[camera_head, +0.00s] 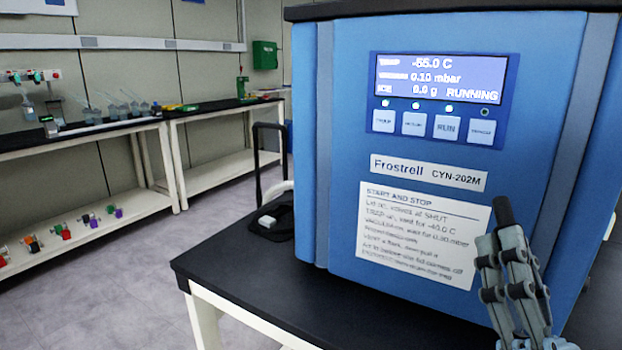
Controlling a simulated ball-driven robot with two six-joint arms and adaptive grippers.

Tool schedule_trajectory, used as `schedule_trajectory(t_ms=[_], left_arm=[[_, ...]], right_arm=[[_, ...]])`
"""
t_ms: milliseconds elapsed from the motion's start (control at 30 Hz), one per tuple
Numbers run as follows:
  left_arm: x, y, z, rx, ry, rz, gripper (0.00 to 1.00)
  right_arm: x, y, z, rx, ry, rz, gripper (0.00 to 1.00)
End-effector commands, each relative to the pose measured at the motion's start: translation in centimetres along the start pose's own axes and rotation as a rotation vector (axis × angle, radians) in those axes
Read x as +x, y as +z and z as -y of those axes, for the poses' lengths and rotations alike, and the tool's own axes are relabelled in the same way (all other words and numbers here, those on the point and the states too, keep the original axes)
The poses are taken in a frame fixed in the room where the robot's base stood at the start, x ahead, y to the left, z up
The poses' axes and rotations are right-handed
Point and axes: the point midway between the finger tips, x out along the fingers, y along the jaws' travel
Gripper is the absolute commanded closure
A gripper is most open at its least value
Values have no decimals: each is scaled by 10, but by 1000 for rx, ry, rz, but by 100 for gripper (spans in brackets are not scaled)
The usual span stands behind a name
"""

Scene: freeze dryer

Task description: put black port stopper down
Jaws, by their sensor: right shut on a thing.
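My right gripper (507,262) is at the lower right, in front of the blue freeze dryer's (345,150) front panel. It is shut on the black port stopper (503,211), whose dark upper end sticks up above the grey fingers. The stopper is held nearly upright, tilted slightly. Its lower part is hidden by the fingers. My left gripper is not in view. The black table top (240,268) shows to the left of the dryer and in front of it.
The dryer's display (440,78) reads -55.0 C, 0.10 mbar and RUNNING. A dark object (275,221) with a small pale block (267,222) lies on the table's left back part. The table's front left is clear. Benches (215,107) with labware stand along the far wall.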

Motion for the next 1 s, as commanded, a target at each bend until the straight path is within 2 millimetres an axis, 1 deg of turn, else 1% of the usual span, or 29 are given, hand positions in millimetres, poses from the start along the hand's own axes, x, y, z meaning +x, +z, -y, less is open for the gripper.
schedule_trajectory(t_ms=[267,467,767,1000], left_arm=[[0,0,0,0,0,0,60],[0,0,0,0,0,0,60],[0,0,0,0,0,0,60],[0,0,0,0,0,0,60]], right_arm=[[0,0,1,0,-3,0,100],[8,7,10,75,-81,45,100],[35,31,47,356,-366,209,100],[63,56,84,649,-653,377,100]])
